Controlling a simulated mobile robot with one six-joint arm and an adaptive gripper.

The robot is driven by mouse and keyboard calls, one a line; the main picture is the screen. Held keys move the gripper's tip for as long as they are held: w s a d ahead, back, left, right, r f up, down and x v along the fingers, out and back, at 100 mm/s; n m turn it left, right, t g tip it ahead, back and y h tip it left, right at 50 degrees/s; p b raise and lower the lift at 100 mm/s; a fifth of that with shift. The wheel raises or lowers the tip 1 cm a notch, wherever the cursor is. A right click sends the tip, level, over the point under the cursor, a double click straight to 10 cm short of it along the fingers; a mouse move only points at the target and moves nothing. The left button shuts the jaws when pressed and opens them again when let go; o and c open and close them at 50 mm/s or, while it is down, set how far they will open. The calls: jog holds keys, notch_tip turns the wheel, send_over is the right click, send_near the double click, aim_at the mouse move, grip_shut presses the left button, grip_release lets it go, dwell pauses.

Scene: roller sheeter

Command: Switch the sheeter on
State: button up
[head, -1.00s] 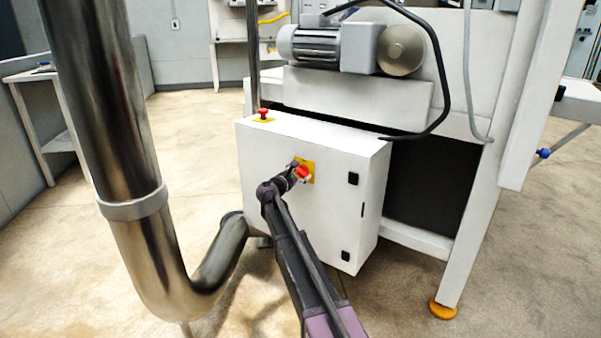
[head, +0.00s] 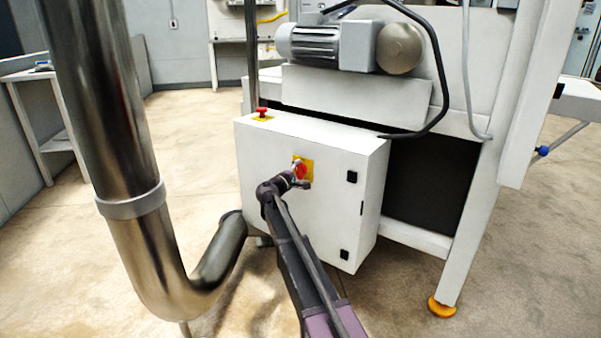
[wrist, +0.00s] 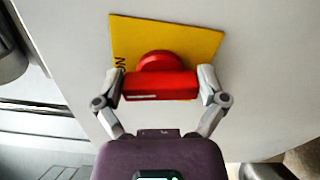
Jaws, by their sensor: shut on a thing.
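The sheeter's white control box (head: 345,215) stands below the motor in the head view. On its front is a yellow plate (head: 309,165) with a red rotary switch (head: 301,171). In the wrist view the red switch handle (wrist: 160,86) lies across the yellow plate (wrist: 195,38), between my fingers. My gripper (wrist: 161,86) is shut on the handle, one fingertip at each end. In the head view my gripper (head: 298,180) is at the switch and hides part of it. Letters, seemingly "ON", show at the plate's left edge in the wrist view.
A red emergency button (head: 262,112) on a yellow base sits on top of the box. A large metal duct (head: 130,200) stands left of the arm and bends near the floor. The motor (head: 340,47) and a black cable (head: 440,90) are above the box.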

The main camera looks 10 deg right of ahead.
jog(key=shift+m, duration=1.2)
jog(key=o, duration=0.8)
jog(key=shift+f, duration=0.1)
jog(key=shift+s+a, duration=0.1)
jog(key=v, duration=1.1)
jog(key=shift+s+a, duration=0.25)
